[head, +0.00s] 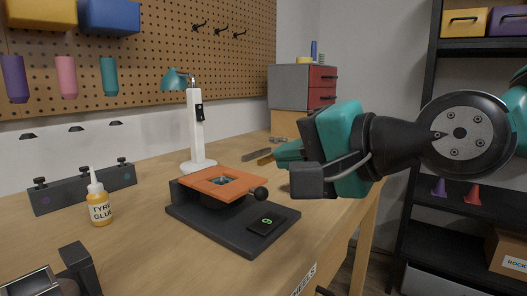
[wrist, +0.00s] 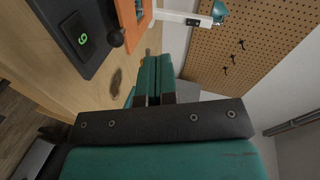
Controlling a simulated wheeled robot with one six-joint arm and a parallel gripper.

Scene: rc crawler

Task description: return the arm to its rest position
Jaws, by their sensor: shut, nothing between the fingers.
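My gripper (head: 285,152) is at the right of the head view, raised above the right end of the workbench (head: 150,262). Its teal fingers point left in the picture, towards the bench. In the wrist view my gripper (wrist: 160,62) shows two teal fingers side by side, shut with nothing between them. My dark wrist and teal arm links extend to the right edge of the head view. The arm's rest position is not marked in either view.
A black stand with an orange plate (head: 206,190) and a green-lit display is on the bench, left of my gripper. A white lamp (head: 194,130), glue bottle (head: 99,205) and grey-red drawer cabinet (head: 290,87) stand on the bench. A black shelf (head: 408,215) is at right.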

